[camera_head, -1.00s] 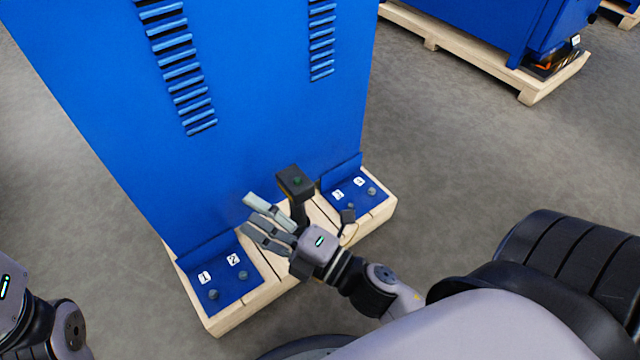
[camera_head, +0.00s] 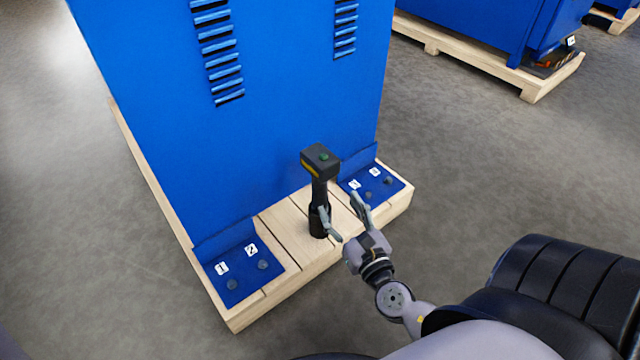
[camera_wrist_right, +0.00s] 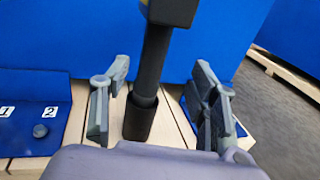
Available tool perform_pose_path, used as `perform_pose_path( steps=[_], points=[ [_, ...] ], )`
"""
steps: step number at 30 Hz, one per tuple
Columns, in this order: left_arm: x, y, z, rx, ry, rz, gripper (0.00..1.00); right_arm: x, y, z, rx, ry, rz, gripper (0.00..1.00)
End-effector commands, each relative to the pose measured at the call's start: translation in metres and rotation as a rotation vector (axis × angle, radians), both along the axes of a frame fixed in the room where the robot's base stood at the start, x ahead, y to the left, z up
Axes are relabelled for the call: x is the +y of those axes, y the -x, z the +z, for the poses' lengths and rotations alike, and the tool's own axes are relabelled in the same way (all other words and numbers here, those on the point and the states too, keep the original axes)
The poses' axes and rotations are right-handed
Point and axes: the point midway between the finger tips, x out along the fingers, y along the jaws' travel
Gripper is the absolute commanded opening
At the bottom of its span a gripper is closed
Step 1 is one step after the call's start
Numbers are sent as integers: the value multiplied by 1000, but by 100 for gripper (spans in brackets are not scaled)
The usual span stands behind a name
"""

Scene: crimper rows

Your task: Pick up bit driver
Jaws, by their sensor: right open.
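The bit driver (camera_head: 319,192) is a black tool with a yellow stripe and a green dot on its head. It stands upright, head up, on the wooden pallet between the two blue plates. My right gripper (camera_head: 343,215) is open at the driver's lower part, its fingers pointing toward the cabinet. In the right wrist view the driver's shaft (camera_wrist_right: 150,75) rises between the two spread fingers, nearer the left finger (camera_wrist_right: 107,100); the right finger (camera_wrist_right: 210,108) stands apart from it. The top of the head is cut off there. My left gripper is not in view.
A tall blue cabinet (camera_head: 240,140) stands right behind the driver on the pallet (camera_head: 285,225). A blue plate marked 1 and 2 (camera_head: 240,280) lies at left, another numbered plate (camera_head: 385,193) at right. Another pallet (camera_head: 470,62) with blue equipment is at back right. Grey floor around is clear.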

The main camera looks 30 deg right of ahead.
Motion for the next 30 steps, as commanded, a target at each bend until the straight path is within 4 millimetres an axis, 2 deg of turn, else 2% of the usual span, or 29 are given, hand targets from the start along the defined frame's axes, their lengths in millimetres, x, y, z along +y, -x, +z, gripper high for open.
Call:
perform_pose_path(
  steps=[3,6,14,21,25,30],
  points=[
    [0,0,1,0,1,0,40,-4,-24,2,-4,-2,-2,55],
    [0,0,1,-1,1,-1,40,-6,-37,1,-2,-3,-1,55],
    [1,-2,-1,7,3,-2,40,-8,-55,1,-2,-4,0,55],
    [1,-2,-1,9,3,-2,40,-9,-89,2,-3,-4,0,55],
    [1,-2,-1,9,3,-2,40,-11,-98,1,-1,-4,1,55],
    [1,-3,-1,9,2,-2,40,-11,-99,1,0,-3,1,55]
  ],
)
